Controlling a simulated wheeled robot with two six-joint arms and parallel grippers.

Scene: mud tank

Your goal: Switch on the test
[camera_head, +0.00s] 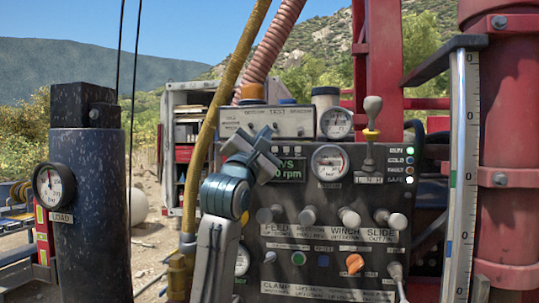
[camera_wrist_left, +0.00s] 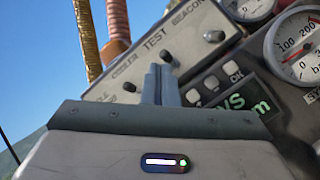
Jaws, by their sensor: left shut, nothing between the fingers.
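A pale switch box (camera_head: 292,116) sits on top of the dark control panel. Its labels, TEST in the middle and BEACON to one side, read clearly in the left wrist view. The test switch (camera_wrist_left: 167,57) is a small dark-tipped toggle under the word TEST. My left gripper (camera_head: 264,136) is in front of the box, shut and empty. In the left wrist view its closed fingertips (camera_wrist_left: 160,70) appear right at the foot of the test toggle; I cannot tell whether they touch. The toggle's lower part is hidden by the fingers. My right gripper is not in view.
The beacon toggle (camera_wrist_left: 214,36) and another toggle (camera_wrist_left: 128,87) flank the test switch. A pressure gauge (camera_head: 330,162), a tall lever (camera_head: 371,120) and several knobs crowd the panel. A yellow hose (camera_head: 209,130) runs up at the left, and a red mast (camera_head: 508,150) stands right.

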